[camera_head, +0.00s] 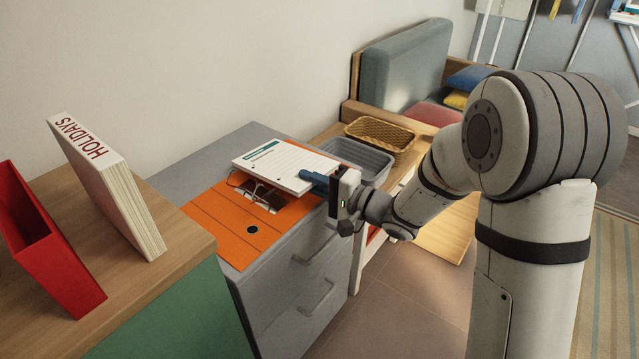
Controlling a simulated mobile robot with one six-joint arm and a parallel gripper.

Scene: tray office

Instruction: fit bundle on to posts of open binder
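The orange binder (219,222) lies open and flat on the grey drawer cabinet. The bundle (290,163), white lined paper with a green mark on its top sheet, is above the binder's far part. My gripper (314,182) is at the bundle's near right edge, its blue fingers at that edge. The fingers look closed on the bundle, which seems held a little above the binder. Dark metal parts (258,195) of the binder show at the bundle's near left edge. I cannot make out whether any posts pass through the bundle's holes.
A white HOLIDAYS binder (108,185) and a red holder (45,245) stand on a wooden top at left. A grey tray (358,160) and a wicker basket (381,137) lie behind my gripper. A grey sofa (403,68) is beyond.

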